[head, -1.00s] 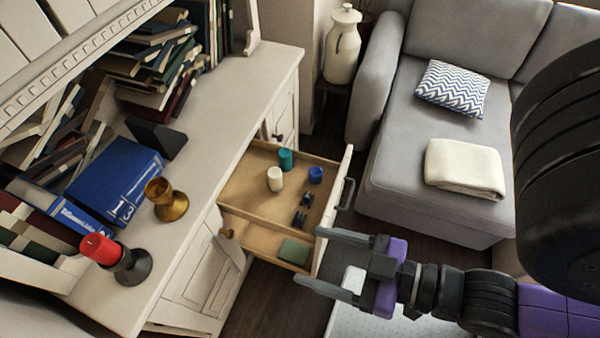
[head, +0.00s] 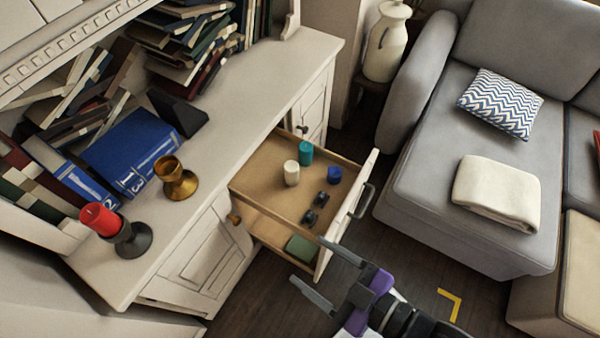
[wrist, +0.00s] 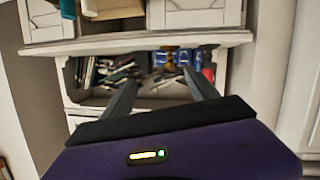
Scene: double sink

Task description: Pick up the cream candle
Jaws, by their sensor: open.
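The cream candle (head: 291,173) stands upright in the open drawer (head: 240,190) in the head view, beside a teal candle (head: 305,153). My gripper (head: 325,268) is open and empty, in front of the drawer and to the lower right of the candle, with its fingers pointing toward the cabinet. In the wrist view the open fingers (wrist: 160,95) point at the cabinet and its shelf of books.
The drawer also holds a blue candle (head: 334,175), dark sunglasses (head: 315,208) and a green item (head: 300,248). On the cabinet top stand a red candle in a dark holder (head: 128,238) and a brass holder (head: 176,180). A grey sofa (head: 420,190) is at the right.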

